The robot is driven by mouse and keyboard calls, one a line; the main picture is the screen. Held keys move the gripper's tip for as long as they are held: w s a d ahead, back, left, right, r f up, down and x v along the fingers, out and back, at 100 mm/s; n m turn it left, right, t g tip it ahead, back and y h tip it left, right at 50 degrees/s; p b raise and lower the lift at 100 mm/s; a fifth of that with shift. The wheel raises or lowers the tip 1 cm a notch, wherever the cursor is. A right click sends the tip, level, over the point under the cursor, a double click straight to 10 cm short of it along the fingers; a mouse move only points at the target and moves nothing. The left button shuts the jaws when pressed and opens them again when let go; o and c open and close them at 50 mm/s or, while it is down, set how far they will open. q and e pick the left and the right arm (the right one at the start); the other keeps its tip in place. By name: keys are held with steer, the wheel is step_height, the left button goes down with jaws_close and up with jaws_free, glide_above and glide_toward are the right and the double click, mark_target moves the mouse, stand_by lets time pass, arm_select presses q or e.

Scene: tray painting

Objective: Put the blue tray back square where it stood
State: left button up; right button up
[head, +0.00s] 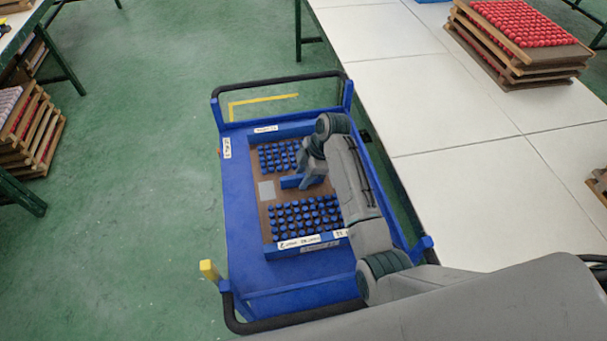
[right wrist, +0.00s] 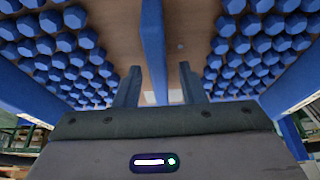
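The blue tray (head: 267,220) lies on the blue cart (head: 240,190). It has a brown board with two blocks of blue pegs, blue end walls, and a blue upright bar (head: 290,182) across its middle; its right part is hidden by my right arm. My right gripper (head: 303,178) is over the tray's middle, at the bar. In the right wrist view its two fingers (right wrist: 160,88) are apart, with the bar (right wrist: 154,50) between them and gaps at both sides. The tray looks roughly in line with the cart's sides. My left gripper is not in view.
A white table (head: 440,120) runs close along the right, with stacked red-pegged trays (head: 525,50). More stacks (head: 30,125) stand left. Green floor left of the cart is clear.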

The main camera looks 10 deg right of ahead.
steer(key=shift+r, duration=0.1)
steer(key=p+v, duration=0.6)
steer(key=v, duration=0.6)
stand_by(0.5)
